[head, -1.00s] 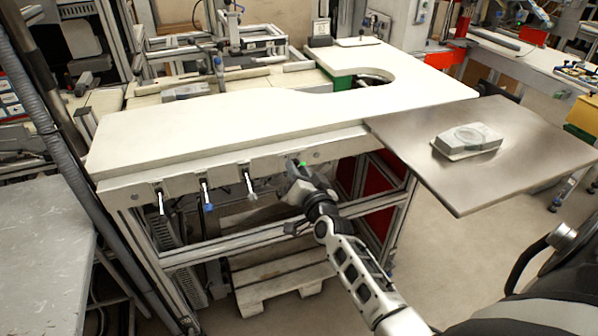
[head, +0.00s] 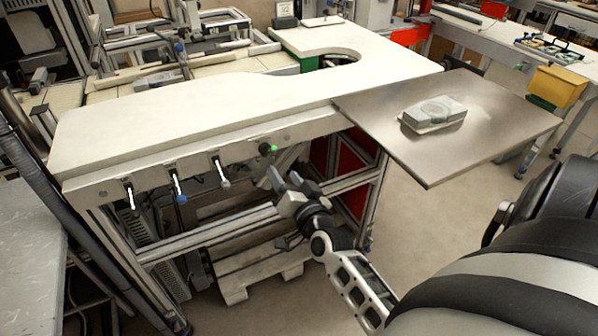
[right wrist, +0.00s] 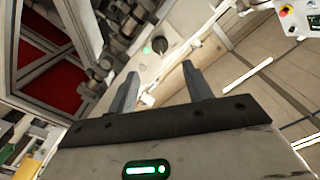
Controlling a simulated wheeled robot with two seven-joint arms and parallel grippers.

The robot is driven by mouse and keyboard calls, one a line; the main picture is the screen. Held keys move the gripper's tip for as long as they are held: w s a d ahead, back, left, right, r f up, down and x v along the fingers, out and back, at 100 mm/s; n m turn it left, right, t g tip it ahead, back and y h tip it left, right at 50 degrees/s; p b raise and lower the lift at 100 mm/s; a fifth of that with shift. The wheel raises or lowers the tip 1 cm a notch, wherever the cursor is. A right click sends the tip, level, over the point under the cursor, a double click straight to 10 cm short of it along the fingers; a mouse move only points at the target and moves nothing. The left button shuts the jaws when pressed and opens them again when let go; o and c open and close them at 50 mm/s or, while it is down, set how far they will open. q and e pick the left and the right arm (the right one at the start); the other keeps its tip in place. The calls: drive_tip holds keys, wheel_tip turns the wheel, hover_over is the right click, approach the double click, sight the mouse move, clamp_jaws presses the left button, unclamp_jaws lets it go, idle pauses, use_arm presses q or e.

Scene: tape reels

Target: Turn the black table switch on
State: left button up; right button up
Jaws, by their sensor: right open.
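The black table switch (head: 265,149) is a small dark round knob on the front rail under the white tabletop, with a green light showing at its right side. In the right wrist view the black switch (right wrist: 159,44) shows beyond the fingertips, beside a bright green spot. My right gripper (head: 283,176) is just below and to the right of the switch in the head view, apart from it. Its two fingers (right wrist: 160,72) are spread with nothing between them. My left gripper is not in view.
Several small levers, including a blue-tipped one (head: 178,186), hang from the rail left of the switch. A metal side plate (head: 480,130) carrying a grey device (head: 434,112) juts out at the right. A wooden pallet (head: 250,268) lies under the table frame.

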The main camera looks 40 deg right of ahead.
drive_tip(key=v, duration=0.7)
drive_tip(key=shift+s, duration=0.1)
